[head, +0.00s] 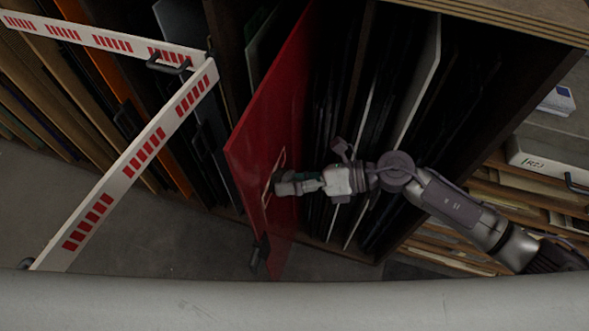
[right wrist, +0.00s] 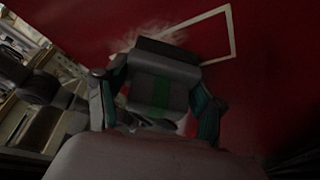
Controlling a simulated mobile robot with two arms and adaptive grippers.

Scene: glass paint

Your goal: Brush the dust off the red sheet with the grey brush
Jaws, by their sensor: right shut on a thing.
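The red sheet (head: 265,115) stands upright and slanted in the rack, its front part sticking out. It fills much of the right wrist view (right wrist: 272,95). A thin pale rectangular outline (right wrist: 229,30) is on its face. My right gripper (head: 310,182) is shut on the grey brush (head: 284,184), at the sheet's face by the outline. In the right wrist view the grey brush (right wrist: 160,92) sits between the fingers, and pale dust (right wrist: 128,38) shows past it on the red. Whether the bristles touch is hidden. My left gripper is not in view.
A red-and-white barrier (head: 144,150) angles across the left side. Other sheets stand close behind the red one in the wooden rack (head: 500,22). A dark clamp-like piece (head: 258,252) is at the red sheet's lower edge. Shelves with boxes (head: 545,150) are at right.

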